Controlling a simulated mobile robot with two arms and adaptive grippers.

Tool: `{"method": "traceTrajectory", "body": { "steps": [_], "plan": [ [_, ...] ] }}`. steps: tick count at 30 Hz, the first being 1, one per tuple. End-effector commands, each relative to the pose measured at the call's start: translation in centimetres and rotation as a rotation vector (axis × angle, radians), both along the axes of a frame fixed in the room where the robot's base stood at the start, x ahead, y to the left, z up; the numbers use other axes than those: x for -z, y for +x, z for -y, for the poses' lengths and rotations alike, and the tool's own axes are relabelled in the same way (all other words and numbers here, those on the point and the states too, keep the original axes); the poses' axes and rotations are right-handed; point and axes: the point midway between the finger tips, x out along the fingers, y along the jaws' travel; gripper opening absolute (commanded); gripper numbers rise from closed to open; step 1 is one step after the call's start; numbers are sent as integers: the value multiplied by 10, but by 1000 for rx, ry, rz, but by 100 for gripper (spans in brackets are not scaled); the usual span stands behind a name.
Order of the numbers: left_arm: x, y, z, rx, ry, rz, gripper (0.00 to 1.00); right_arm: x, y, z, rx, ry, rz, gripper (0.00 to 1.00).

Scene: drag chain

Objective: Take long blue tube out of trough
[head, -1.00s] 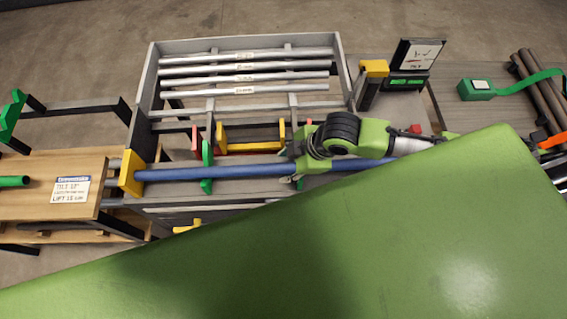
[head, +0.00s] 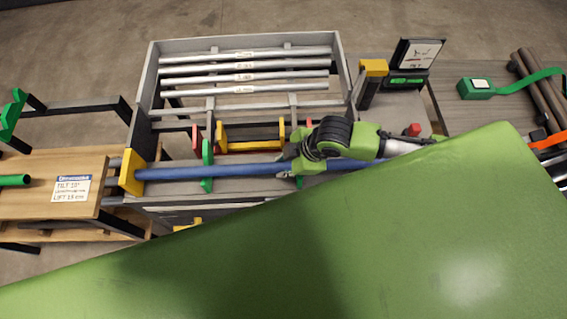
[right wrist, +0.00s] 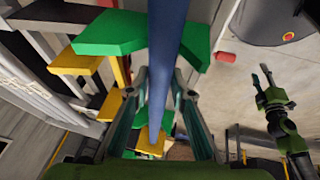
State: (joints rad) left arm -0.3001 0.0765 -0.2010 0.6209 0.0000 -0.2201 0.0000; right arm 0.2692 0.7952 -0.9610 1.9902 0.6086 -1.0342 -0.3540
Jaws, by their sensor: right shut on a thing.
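The long blue tube (head: 225,173) lies across the trough, from the yellow end plate (head: 132,172) past the green notched supports (head: 207,165). Its right part is hidden behind my big green arm link. My right gripper (head: 289,172) is shut around the tube, close to a green support. In the right wrist view the tube (right wrist: 168,40) runs between the two fingers (right wrist: 158,100). Whether the tube touches the supports cannot be told. My left gripper (right wrist: 264,82) shows only in the right wrist view, off to the right, with its fingertips apart and empty.
A grey rack (head: 155,75) with several silver tubes stands behind the trough. A wooden board (head: 40,195) with a tilt label is at left. A black sign (head: 412,60), a yellow-topped post (head: 373,70) and a green box (head: 476,88) stand at right.

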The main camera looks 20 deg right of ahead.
Motion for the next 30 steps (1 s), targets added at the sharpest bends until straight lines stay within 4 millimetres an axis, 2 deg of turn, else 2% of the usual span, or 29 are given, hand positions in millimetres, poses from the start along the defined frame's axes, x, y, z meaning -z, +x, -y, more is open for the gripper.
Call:
{"method": "traceTrajectory", "body": {
  "steps": [18,26,27,29,30],
  "plan": [
    [-8,-1,-3,1,3,-1,38,-2,-3,16,1,0,3,0],
    [-8,-1,-4,1,4,-1,38,-1,-4,17,1,0,3,0],
    [-8,-1,-4,1,4,-1,38,-1,-4,17,1,0,3,24],
    [-8,-1,-4,1,4,-1,38,-1,-4,17,1,0,3,40],
    [-8,-1,-4,1,4,-1,38,-1,-4,17,1,0,3,41]
  ]
}}
